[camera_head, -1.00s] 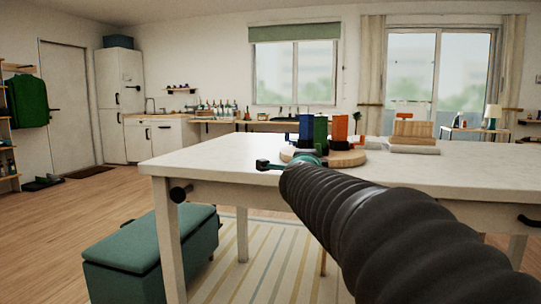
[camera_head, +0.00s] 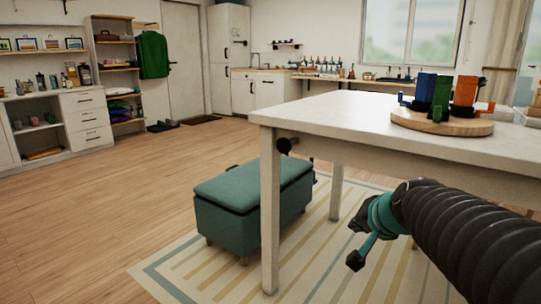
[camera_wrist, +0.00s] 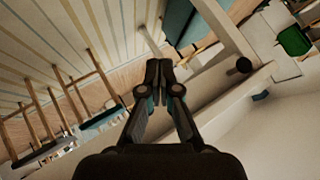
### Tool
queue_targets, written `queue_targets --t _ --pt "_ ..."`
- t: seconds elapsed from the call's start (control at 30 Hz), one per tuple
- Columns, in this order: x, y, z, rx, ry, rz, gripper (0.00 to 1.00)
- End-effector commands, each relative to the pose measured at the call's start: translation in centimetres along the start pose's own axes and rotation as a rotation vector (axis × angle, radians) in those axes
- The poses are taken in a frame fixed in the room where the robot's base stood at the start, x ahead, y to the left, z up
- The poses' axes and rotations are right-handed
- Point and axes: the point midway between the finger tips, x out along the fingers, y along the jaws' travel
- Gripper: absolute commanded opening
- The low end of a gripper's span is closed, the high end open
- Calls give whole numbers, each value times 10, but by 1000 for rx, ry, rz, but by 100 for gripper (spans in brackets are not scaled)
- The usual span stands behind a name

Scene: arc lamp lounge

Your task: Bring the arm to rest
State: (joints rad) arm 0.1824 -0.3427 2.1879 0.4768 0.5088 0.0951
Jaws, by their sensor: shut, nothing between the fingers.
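My arm (camera_head: 465,235) is covered by a black ribbed sleeve and reaches in from the lower right of the head view. My gripper (camera_head: 357,242), with teal and black parts, hangs in front of the white table (camera_head: 345,110), below the level of its top. It is empty. In the wrist view my gripper (camera_wrist: 159,70) shows its two dark fingers together, with nothing between them. The table's edge and a leg appear tilted beyond the fingers there.
A teal storage bench (camera_head: 255,205) stands left of the table leg on a striped rug (camera_head: 205,265). A round wooden board (camera_head: 440,123) on the table holds blue, green and orange items. Open wooden floor (camera_head: 110,215) lies to the left.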

Motion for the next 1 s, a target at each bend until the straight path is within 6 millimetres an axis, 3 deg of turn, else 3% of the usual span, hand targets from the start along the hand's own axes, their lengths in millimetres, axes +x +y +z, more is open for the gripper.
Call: queue_targets --t 0.03,0.2,0.33,0.43,0.6,1.0 --pt "-9 10 31 -89 -72 32 0" --pt "-44 60 124 -374 -301 164 0" --pt "-73 94 169 -530 -385 240 0" --pt "-84 99 180 -586 -366 243 0" --pt "-95 91 183 -613 -326 210 0" --pt "-95 88 184 -618 -323 202 0"
